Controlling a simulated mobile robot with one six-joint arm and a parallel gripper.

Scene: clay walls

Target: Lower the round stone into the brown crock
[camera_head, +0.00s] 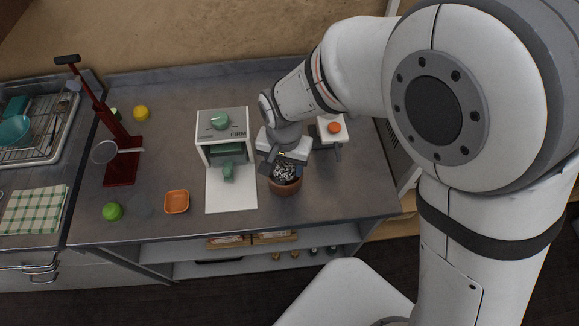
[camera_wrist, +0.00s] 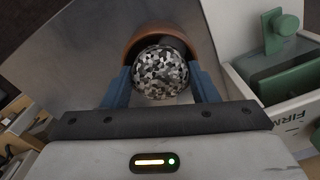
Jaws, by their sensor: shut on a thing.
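The round stone (camera_wrist: 160,72) is a ball speckled black, white and grey. My gripper (camera_wrist: 160,88) is shut on it, with a blue finger on each side. The brown crock (camera_wrist: 140,40) shows as a curved rim behind the stone in the wrist view. In the head view the crock (camera_head: 285,188) stands near the front of the counter, and the stone (camera_head: 286,172) appears at its mouth, below my gripper (camera_head: 283,163). The stone hides much of the opening. I cannot tell how far inside the rim it is.
A white-and-green device (camera_head: 230,190) stands close left of the crock. A white block with an orange knob (camera_head: 334,127) is behind right. An orange dish (camera_head: 176,201), a green ball (camera_head: 112,211) and a red stand (camera_head: 122,165) are farther left. The counter's front edge is close.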

